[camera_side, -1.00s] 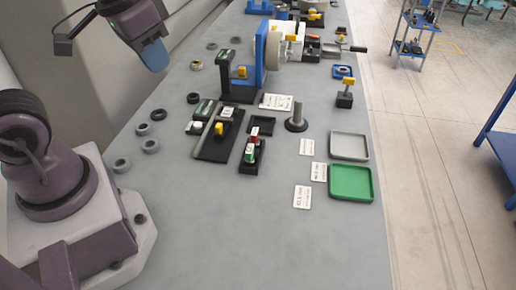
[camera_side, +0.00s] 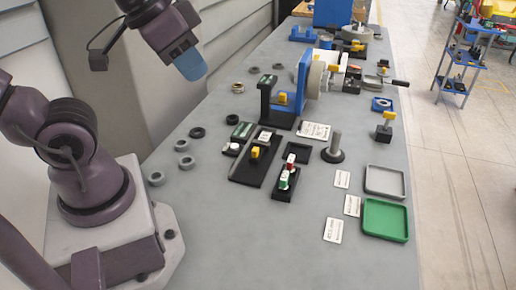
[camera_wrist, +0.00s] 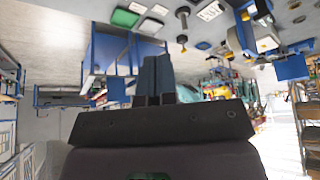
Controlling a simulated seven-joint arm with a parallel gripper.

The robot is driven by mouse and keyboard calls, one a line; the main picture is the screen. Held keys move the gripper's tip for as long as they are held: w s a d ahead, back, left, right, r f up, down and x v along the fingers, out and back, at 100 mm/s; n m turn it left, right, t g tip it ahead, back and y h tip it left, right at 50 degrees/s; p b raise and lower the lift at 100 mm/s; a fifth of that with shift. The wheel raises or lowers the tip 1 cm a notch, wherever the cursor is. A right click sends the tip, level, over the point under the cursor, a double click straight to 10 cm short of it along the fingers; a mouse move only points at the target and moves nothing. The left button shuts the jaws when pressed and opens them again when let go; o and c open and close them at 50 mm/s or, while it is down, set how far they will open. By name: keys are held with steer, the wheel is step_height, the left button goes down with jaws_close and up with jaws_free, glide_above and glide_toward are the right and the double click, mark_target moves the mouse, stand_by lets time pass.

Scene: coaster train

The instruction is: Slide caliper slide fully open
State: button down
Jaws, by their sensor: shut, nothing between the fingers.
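What looks like the caliper is a black plate (camera_side: 243,176) in the middle of the bench, with a grey bar along it. A small slide with a yellow knob (camera_side: 254,153) sits on it, near a white-labelled block (camera_side: 264,136). How far open the slide is, I cannot tell. My gripper (camera_side: 191,66) is high above the bench, up and left of the caliper and well apart from it. Its blue fingers are together and empty, as the wrist view (camera_wrist: 155,76) also shows. I cannot make out the caliper in the wrist view.
A black holder with red and green pieces (camera_side: 287,182) lies just right of the caliper. A black stand with a blue upright (camera_side: 302,82) is behind it. A grey post (camera_side: 334,148) and green tray (camera_side: 385,220) stand to the right. Loose rings (camera_side: 186,162) lie left. The front bench is clear.

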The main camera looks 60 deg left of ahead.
steer(key=c, duration=1.6)
jaws_free()
steer(key=o, duration=0.3)
steer(key=shift+w+a+f, duration=0.1)
steer(key=shift+a+f, duration=0.05)
steer(key=shift+f, duration=0.1)
steer(key=shift+o, duration=1.1)
steer(key=w+a+f+n+g, duration=0.3)
steer(key=w+a+f, duration=0.3)
steer(key=w+f, duration=0.2)
steer(key=shift+a+f+n+g, duration=0.15)
steer(key=shift+f+n+g, duration=0.25)
steer(key=shift+g, duration=0.5)
steer(key=n, duration=0.5)
glide_above(255, 149)
step_height(255, 149, down, 10)
steer(key=shift+g, duration=0.4)
step_height(255, 149, down, 13)
steer(key=shift+f, duration=0.1)
steer(key=shift+c, duration=0.2)
jaws_close()
